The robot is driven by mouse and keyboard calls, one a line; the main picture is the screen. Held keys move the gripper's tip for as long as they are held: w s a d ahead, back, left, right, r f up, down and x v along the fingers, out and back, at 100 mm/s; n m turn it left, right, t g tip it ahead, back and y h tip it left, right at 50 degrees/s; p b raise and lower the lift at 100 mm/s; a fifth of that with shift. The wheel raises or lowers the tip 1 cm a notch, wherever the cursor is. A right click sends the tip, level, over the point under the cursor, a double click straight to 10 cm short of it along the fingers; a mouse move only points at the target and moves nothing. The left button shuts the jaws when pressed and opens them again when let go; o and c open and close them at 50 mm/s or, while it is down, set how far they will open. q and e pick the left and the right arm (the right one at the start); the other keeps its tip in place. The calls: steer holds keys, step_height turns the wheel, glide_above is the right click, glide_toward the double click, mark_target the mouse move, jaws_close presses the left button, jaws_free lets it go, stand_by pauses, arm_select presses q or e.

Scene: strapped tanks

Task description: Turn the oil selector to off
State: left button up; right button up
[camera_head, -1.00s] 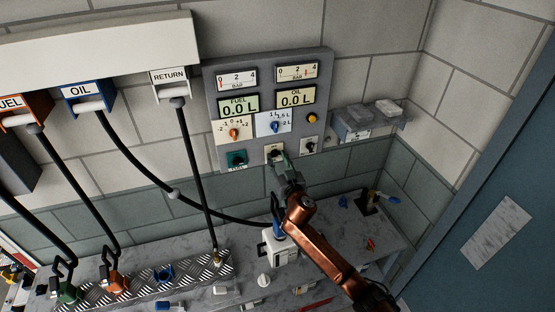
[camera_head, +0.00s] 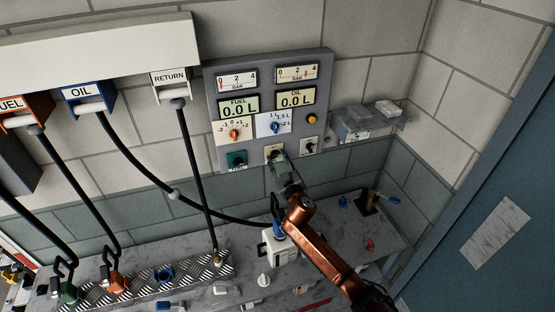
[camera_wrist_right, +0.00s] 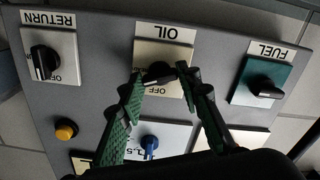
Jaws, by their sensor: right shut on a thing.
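The oil selector is a black knob (camera_wrist_right: 160,74) on a cream plate under the OIL label in the right wrist view, where the panel appears upside down. Its handle lies close to level there, slightly tilted, with the letters OFF partly visible below it. My right gripper (camera_wrist_right: 160,75) is shut on this knob, one green-padded fingertip at each side. In the head view the right gripper (camera_head: 280,162) reaches up to the panel's lower middle and hides most of the knob; part of its plate (camera_head: 269,148) shows. My left gripper is not in view.
The fuel selector (camera_head: 236,160) and return selector (camera_head: 310,145) flank the oil selector closely. Blue (camera_head: 275,126) and orange (camera_head: 234,134) dials sit above. A white container (camera_head: 279,248) stands on the bench under my arm. Hoses hang at left.

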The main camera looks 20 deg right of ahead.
steer(key=n+p, duration=0.1)
steer(key=n, duration=0.5)
steer(key=shift+n, duration=0.3)
steer(key=n+p, duration=0.1)
steer(key=n, duration=0.3)
steer(key=shift+n, duration=1.3)
steer(key=o, duration=1.2)
steer(key=shift+c, duration=0.2)
steer(key=shift+s, duration=0.1)
steer(key=s, duration=1.2)
steer(key=shift+d, duration=0.25)
